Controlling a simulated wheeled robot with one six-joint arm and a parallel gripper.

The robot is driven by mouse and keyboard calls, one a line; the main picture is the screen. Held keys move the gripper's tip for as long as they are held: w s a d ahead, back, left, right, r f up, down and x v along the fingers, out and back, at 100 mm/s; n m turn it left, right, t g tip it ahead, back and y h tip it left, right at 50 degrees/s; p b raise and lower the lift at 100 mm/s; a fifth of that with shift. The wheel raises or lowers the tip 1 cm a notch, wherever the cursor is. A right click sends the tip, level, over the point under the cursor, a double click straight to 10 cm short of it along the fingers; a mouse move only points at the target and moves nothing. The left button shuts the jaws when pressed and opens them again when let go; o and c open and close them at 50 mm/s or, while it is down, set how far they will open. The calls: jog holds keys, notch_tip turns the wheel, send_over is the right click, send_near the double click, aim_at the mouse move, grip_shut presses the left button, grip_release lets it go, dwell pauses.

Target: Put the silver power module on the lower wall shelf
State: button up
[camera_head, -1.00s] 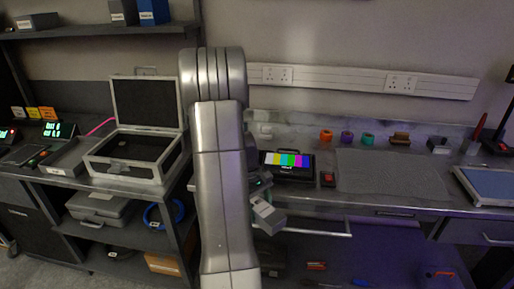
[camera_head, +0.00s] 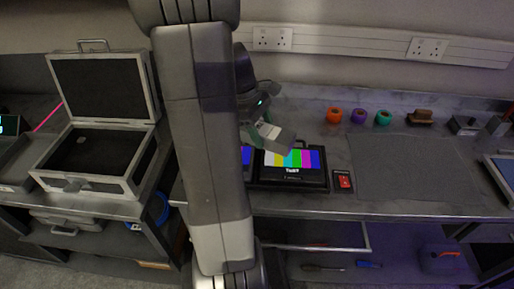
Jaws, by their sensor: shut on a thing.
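My gripper (camera_head: 262,126) is right of my arm in the head view, in front of the back of the workbench. It is shut on the silver power module (camera_head: 281,139), a small grey box with a pale label. The module is tilted and overlaps the top of the colour-bar screen in the picture. My arm hides part of the gripper and the bench behind it. The wall shelf is outside the current view.
An open silver case (camera_head: 95,180) stands left with its lid up. The colour-bar monitor (camera_head: 292,180), a small red-topped device (camera_head: 343,181) and coloured spools (camera_head: 359,116) are on the bench. A grey mat (camera_head: 415,170) lies bare. Sockets (camera_head: 272,38) line the wall.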

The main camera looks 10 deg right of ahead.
aim_at(267, 163)
notch_tip(267, 163, down, 9)
jog(key=shift+r, duration=0.1)
dwell(0.3)
jog(key=shift+f, duration=0.2)
jog(key=o, duration=1.4)
